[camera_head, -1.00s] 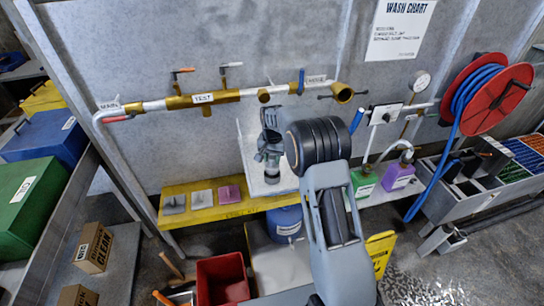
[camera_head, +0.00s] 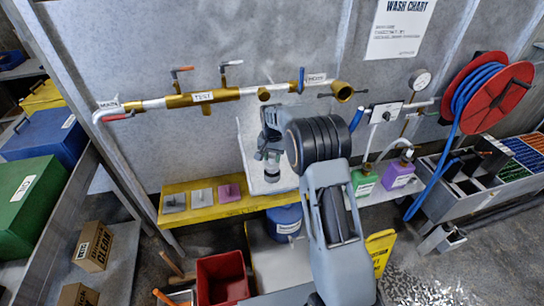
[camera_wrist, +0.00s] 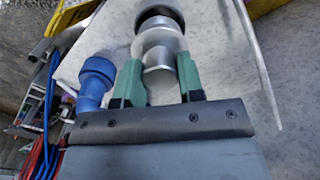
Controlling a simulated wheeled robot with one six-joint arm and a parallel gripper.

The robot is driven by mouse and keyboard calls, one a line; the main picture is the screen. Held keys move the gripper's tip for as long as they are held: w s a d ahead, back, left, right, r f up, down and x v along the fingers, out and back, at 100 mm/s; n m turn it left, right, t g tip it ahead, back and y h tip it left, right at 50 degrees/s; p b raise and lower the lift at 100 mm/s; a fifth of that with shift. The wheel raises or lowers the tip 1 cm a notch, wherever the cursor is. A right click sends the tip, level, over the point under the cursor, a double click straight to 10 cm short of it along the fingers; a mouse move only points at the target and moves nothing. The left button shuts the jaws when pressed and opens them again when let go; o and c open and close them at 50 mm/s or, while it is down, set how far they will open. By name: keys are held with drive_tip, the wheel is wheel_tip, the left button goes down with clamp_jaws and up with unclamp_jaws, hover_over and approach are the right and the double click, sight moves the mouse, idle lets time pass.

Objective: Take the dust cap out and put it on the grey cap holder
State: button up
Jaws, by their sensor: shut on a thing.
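My gripper (camera_wrist: 162,80) has green fingertips, one on each side of a silver round piece (camera_wrist: 158,52) that looks like the dust cap. The piece has a wide flange and a dark ring at its far end. I cannot tell whether it is free or still seated in something. In the head view my gripper (camera_head: 268,152) hangs in front of a pale upright panel, below the brass pipe (camera_head: 215,96). A small grey block (camera_head: 174,202), possibly the grey cap holder, is at the left end of the yellow shelf (camera_head: 240,210).
A pale block (camera_head: 202,198) and a pink block (camera_head: 229,192) sit beside the grey one. A blue fitting (camera_wrist: 96,80) is close left of my fingers. A red bin (camera_head: 222,278) is below.

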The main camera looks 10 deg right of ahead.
sight(272, 163)
drive_tip(key=shift+f+b, duration=1.45)
drive_tip(key=shift+f, duration=0.65)
idle(0.5)
drive_tip(key=o, duration=1.3)
drive_tip(key=shift+c, duration=0.2)
drive_tip(key=shift+r, duration=0.2)
drive_tip(key=shift+r+p, duration=2.3)
drive_tip(key=shift+r, duration=1.05)
